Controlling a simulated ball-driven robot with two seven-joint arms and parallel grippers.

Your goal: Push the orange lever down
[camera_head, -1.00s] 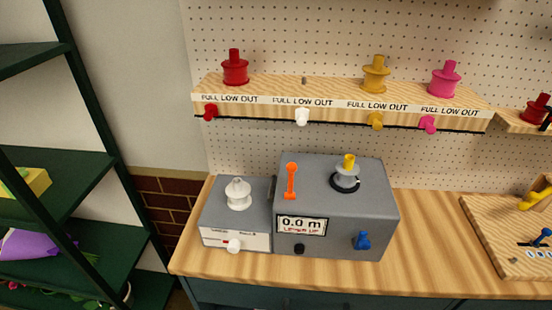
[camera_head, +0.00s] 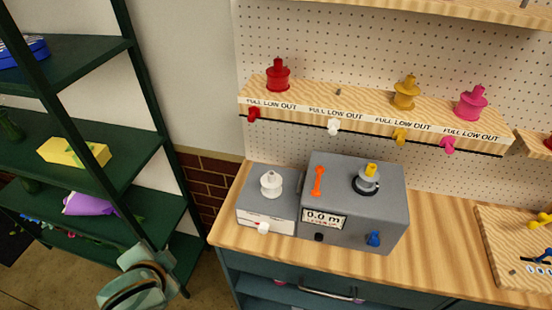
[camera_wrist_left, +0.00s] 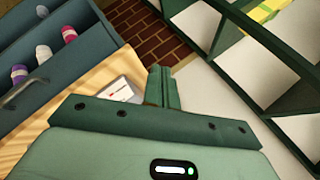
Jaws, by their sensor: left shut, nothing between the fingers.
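The orange lever (camera_head: 318,181) stands up on the top of the grey machine (camera_head: 350,237), near its left end. The machine's display (camera_head: 323,218) reads 0.0 m, with a small line below that looks like LEVER UP. My left gripper (camera_wrist_left: 163,84) shows in the left wrist view with its fingers shut together and empty. It is apart from the lever, which is not in that view. Part of my left arm shows at the lower left of the head view. My right gripper is in neither view.
A white-knobbed grey box (camera_head: 268,206) adjoins the machine's left side on the wooden counter (camera_head: 440,235). A shelf with red, yellow and pink spools (camera_head: 471,104) hangs behind. A dark green rack (camera_head: 95,130) stands left.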

